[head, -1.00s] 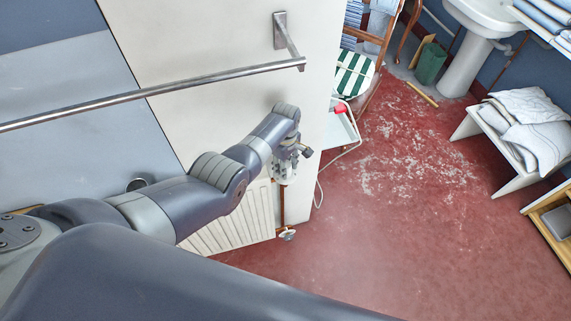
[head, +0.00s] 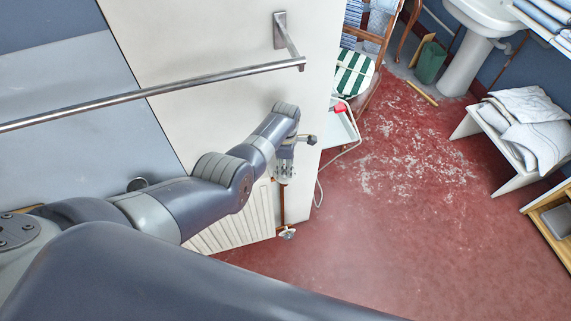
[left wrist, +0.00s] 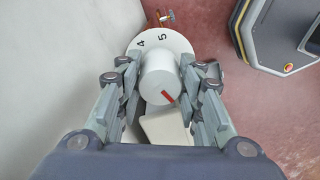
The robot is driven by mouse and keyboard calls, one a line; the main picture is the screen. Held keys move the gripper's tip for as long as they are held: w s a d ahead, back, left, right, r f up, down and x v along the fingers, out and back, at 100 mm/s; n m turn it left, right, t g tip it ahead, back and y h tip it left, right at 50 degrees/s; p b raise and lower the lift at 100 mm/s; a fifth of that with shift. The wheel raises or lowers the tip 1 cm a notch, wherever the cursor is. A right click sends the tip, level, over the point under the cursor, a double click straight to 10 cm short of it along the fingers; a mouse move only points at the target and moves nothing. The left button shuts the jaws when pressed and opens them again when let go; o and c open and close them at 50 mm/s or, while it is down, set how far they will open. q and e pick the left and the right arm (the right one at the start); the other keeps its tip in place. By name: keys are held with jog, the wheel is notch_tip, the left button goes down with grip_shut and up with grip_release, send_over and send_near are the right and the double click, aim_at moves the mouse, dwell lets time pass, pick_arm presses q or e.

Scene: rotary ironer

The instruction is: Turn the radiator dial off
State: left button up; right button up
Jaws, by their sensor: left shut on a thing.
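The radiator dial (left wrist: 160,76) is a white round knob with a red pointer mark, seen close in the left wrist view. Behind it is a white collar (left wrist: 165,42) with the numbers 4 and 5 showing; the other numbers are hidden. The red mark points to the lower right in that view. My left gripper (left wrist: 168,88) is shut on the dial, with a finger on each side. In the head view the left gripper (head: 285,165) is at the right end of the radiator (head: 235,222), and it hides the dial. My right gripper is not in view.
A metal rail (head: 160,93) runs along the pale wall (head: 200,55) above my left arm. A copper pipe (head: 282,205) drops below the gripper. A white cable (head: 320,185) hangs beside it. The red floor (head: 400,230) to the right is open.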

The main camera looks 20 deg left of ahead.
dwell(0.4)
pick_arm(q)
jog(key=o, duration=1.1)
jog(key=shift+c, duration=0.2)
jog(key=shift+w+r, duration=0.1)
jog(key=shift+r, duration=0.7)
notch_tip(320, 180, up, 10)
jog(key=shift+r, duration=0.2)
